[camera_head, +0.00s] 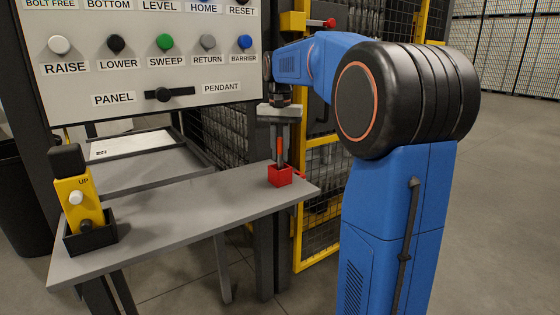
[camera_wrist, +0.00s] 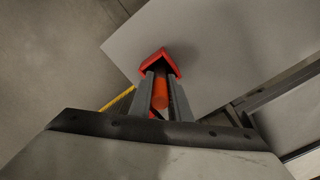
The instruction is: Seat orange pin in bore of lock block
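The lock block appears to be the small red block (camera_head: 279,177) on the far right corner of the grey table. It also shows in the wrist view (camera_wrist: 150,67), just beyond my fingertips. My gripper (camera_head: 280,160) points straight down over the block, its fingertips close to the block's top. The orange pin (camera_head: 279,146) stands upright between the two fingers. In the wrist view the pin (camera_wrist: 160,88) fills the gap between the fingers (camera_wrist: 160,95). The bore and the pin's lower tip are hidden, so I cannot tell whether the tip is inside.
The grey table (camera_head: 170,215) is mostly bare. A yellow pendant (camera_head: 80,199) stands in a black holder (camera_head: 90,238) at its left end. A labelled control panel (camera_head: 150,70) rises behind. Yellow-framed mesh fencing (camera_head: 322,195) stands close behind the table's right corner.

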